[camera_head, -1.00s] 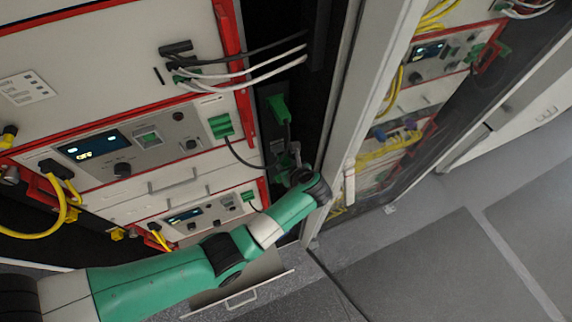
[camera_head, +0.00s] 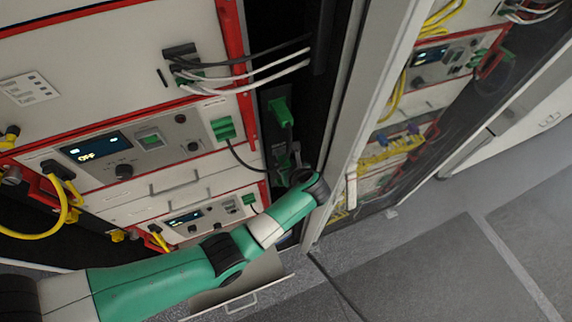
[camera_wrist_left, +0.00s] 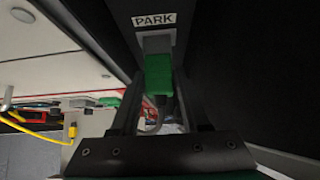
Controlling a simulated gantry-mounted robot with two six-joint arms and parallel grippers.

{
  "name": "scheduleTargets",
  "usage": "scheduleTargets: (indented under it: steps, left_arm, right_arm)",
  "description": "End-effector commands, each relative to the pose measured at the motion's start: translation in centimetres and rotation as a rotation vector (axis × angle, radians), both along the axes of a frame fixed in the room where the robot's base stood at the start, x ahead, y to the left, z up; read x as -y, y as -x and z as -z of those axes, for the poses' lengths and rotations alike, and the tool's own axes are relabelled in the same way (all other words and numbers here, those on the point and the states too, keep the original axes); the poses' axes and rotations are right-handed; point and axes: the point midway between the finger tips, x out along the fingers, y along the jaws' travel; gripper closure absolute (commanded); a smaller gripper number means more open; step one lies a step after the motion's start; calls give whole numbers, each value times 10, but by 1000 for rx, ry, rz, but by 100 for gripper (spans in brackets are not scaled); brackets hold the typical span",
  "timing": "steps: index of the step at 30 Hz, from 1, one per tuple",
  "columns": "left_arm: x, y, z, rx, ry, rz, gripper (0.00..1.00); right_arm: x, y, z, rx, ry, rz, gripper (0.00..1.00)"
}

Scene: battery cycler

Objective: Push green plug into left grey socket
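The green plug (camera_head: 281,110) sits upright on the dark panel right of the red-edged instruments. In the left wrist view the green plug (camera_wrist_left: 158,76) is at a grey socket (camera_wrist_left: 157,43) under a "PARK" label. My left gripper (camera_head: 284,155) is just below the plug in the head view. In the left wrist view the fingers of my left gripper (camera_wrist_left: 158,108) stand apart, either side of the plug's lower end, with dark gaps beside it. I cannot make out which socket is the left grey one. My right gripper is not in view.
A dark cable (camera_head: 240,162) runs from a green connector (camera_head: 222,128) on the instrument front towards my gripper. Black and white cables (camera_head: 250,72) cross above the plug. The grey cabinet post (camera_head: 343,120) stands close on the right. An open drawer (camera_head: 240,285) juts out below my arm.

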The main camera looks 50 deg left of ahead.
Motion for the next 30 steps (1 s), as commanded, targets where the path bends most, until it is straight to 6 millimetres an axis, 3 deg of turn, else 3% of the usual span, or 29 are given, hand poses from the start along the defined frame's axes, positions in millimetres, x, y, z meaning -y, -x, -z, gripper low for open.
scheduleTargets:
  steps: [1,4,14,30]
  left_arm:
    - [0,0,0,0,0,0,43]
    - [0,0,0,0,0,0,28]
    - [3,1,-3,1,0,1,28]
    - [74,26,-73,3,0,3,28]
  right_arm:
    - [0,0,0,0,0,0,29]
    - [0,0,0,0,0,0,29]
    - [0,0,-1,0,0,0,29]
    - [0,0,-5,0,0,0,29]
